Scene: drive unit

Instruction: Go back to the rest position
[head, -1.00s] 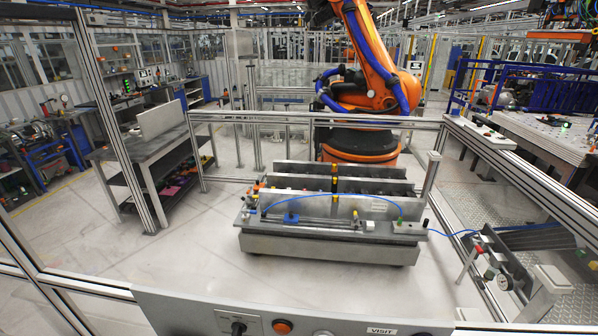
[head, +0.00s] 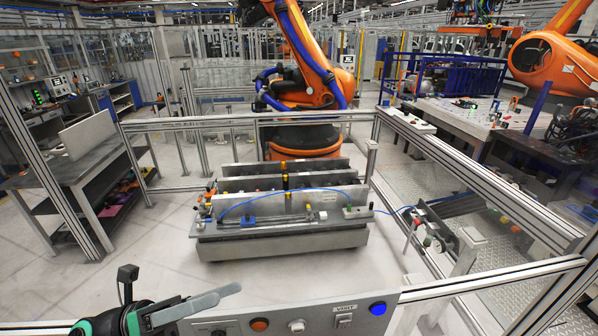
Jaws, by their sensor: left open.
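My left gripper (head: 214,297) is at the bottom left, with its dark and green body at the frame's lower edge. Its grey fingers point right, over the left end of the control panel (head: 225,327). It is open, and I see nothing between its fingers. Whether it touches the panel I cannot tell. The drive unit (head: 280,247) stands beyond the panel, well clear of the gripper, with a blue hose arched over it. My right gripper is not in view.
The panel carries an orange button (head: 259,325), a white switch (head: 297,326) and a blue button (head: 378,309). Metal rails (head: 480,180) frame the cell. An orange robot arm (head: 305,60) stands behind the drive unit. A grey table (head: 85,165) is at the left.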

